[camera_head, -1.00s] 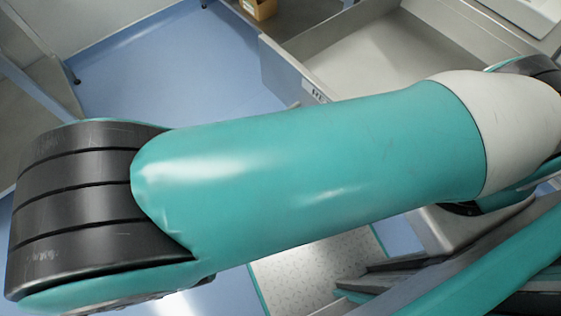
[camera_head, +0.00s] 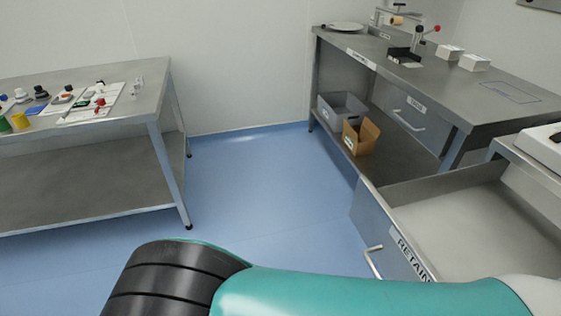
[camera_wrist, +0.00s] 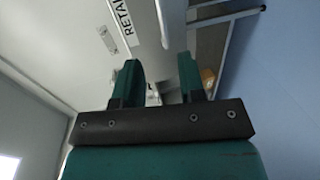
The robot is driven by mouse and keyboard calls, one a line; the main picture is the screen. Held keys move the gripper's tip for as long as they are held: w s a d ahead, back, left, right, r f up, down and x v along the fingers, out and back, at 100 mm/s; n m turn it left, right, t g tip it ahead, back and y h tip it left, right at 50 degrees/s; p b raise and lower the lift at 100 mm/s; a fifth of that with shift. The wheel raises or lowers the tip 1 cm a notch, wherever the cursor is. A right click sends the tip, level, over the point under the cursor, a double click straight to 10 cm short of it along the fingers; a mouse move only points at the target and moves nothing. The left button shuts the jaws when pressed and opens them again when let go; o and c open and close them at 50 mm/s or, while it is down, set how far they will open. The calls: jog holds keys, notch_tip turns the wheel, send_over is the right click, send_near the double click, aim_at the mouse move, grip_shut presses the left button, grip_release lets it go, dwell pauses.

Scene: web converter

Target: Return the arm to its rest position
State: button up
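My arm, with a teal sleeve (camera_head: 350,295) and a black ribbed joint (camera_head: 165,280), lies across the bottom of the head view. My gripper is outside the head view. In the wrist view my gripper (camera_wrist: 160,70) shows two teal fingers standing apart on a dark crossbar. It is open, and nothing is seen held between the fingers. A pale drawer front with a "RETAI…" label (camera_wrist: 120,22) shows beyond the fingers, upper left of them.
An open, empty-looking drawer (camera_head: 385,240) juts out at right, near my arm. A steel bench (camera_head: 490,100) stands behind it, with a grey bin (camera_head: 340,108) and cardboard box (camera_head: 360,136) below. Another table (camera_head: 140,95) with small parts is at left. Blue floor (camera_head: 260,190) is clear between.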

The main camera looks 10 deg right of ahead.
jog(key=shift+w+r, duration=0.1)
jog(key=w+d+r+n+g+y+p, duration=0.1)
jog(key=w+d+r+n+g+y, duration=0.1)
jog(key=w+r+y, duration=0.4)
jog(key=w+d+r+n+g+y, duration=0.1)
jog(key=d+r+g+y, duration=0.2)
jog(key=r, duration=0.6)
jog(key=s+d+r+n+t+y, duration=0.1)
jog(key=s+r+y, duration=0.2)
jog(key=r+y, duration=0.2)
jog(key=s+r+n+t+y+p, duration=0.1)
jog(key=s+r+y, duration=0.3)
jog(key=r, duration=0.4)
jog(key=shift+s+d+r+n+t+y, duration=0.3)
jog(key=shift+t+y, duration=0.2)
jog(key=shift+y, duration=0.3)
